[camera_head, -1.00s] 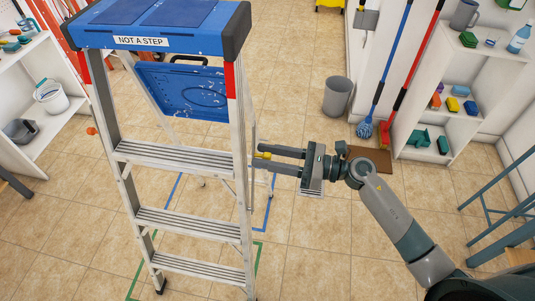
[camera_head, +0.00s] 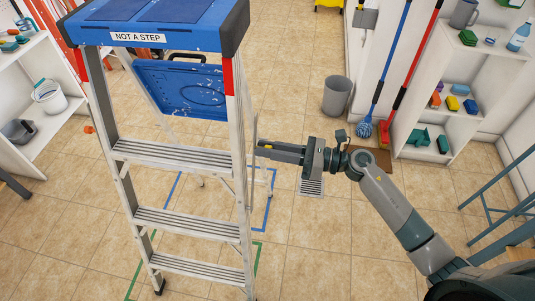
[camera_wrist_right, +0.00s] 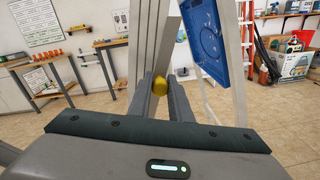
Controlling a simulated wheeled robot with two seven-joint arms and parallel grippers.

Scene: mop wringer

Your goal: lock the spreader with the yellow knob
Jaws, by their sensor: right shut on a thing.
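The stepladder (camera_head: 190,219) stands on the tiled floor with a blue top and aluminium steps. My right gripper (camera_head: 262,149) reaches in from the right beside the ladder's right rail. In the right wrist view the yellow knob (camera_wrist_right: 160,86) sits between my right gripper's fingertips (camera_wrist_right: 160,84), and the fingers are shut on it. In the head view the fingers hide most of the knob. The spreader itself is hard to make out behind the rail and fingers. My left gripper is not in view.
A blue tray (camera_head: 185,92) hangs inside the ladder. A grey bin (camera_head: 337,96), a blue mop (camera_head: 390,65) and a white shelf (camera_head: 437,95) stand at the back right. Blue tape (camera_head: 265,215) and a drain grate (camera_head: 312,187) are on the floor. The floor right of the ladder is mostly clear.

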